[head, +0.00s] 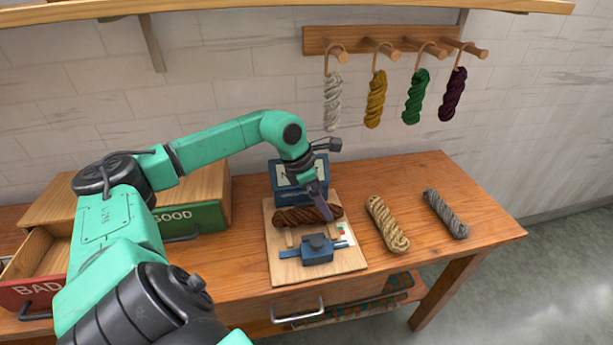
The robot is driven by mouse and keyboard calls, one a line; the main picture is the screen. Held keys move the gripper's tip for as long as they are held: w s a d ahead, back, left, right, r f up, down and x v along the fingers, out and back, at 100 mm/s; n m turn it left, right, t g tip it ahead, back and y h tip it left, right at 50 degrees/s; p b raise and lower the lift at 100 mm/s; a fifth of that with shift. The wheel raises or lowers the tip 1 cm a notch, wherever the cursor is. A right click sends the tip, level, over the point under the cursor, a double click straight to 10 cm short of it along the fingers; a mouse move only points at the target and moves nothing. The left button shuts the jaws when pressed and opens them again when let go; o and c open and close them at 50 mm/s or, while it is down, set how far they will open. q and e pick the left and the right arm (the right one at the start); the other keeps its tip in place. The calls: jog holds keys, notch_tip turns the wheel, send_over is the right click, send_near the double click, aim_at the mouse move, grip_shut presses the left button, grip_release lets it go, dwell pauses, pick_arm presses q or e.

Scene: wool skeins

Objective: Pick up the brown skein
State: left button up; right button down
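The brown skein (292,217) lies across a light wooden board on the table, in front of a blue box-like device. My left gripper (323,212) points down at the right part of the brown skein and overlaps it in the head view. Its fingers are small and partly hidden, so I cannot tell whether they are open or closed around the skein. My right gripper is not in view.
The board (345,265) also bears a blue clamp-like device (317,250). A beige skein (387,224) and a grey skein (446,213) lie to the right. Drawers marked GOOD (205,218) and BAD (30,292) stand left. Several skeins hang from a peg rail (315,40).

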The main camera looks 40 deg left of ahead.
aim_at(329, 206)
pick_arm(q)
jog(key=p+x, duration=0.1)
jog(key=x, duration=0.4)
jog(key=shift+w+p, duration=0.25)
jog(key=shift+p, duration=0.1)
jog(key=shift+f, duration=0.1)
jog(key=c, duration=1.3)
jog(key=shift+c, duration=0.5)
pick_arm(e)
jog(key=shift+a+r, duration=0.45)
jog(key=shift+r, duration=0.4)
